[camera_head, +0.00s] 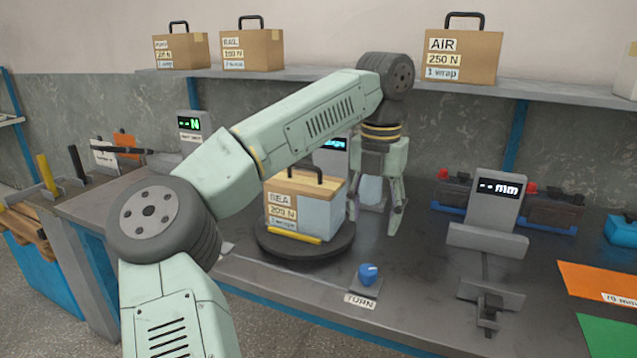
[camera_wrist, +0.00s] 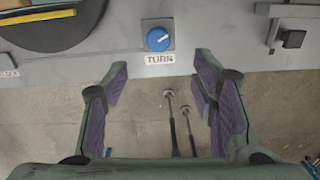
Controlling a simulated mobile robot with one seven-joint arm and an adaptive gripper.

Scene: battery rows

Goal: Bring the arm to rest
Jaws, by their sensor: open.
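My gripper (camera_head: 374,212) hangs from my raised arm over the bench, pointing down, to the right of the box on the turntable. In the wrist view my gripper (camera_wrist: 165,95) has its two fingers spread apart with nothing between them. The blue TURN knob (camera_head: 368,274) sits on the bench's front part, below the gripper in the head view. In the wrist view the blue knob (camera_wrist: 158,39) lies beyond the fingertips, apart from them.
A box (camera_head: 322,214) marked SEA stands on a dark round turntable (camera_head: 270,241). A gauge with a "mm" display (camera_head: 494,205) stands at right. Orange (camera_head: 600,282) and green (camera_head: 606,335) sheets lie at the right. Boxes, one marked AIR (camera_head: 463,54), stand on the shelf (camera_head: 300,77).

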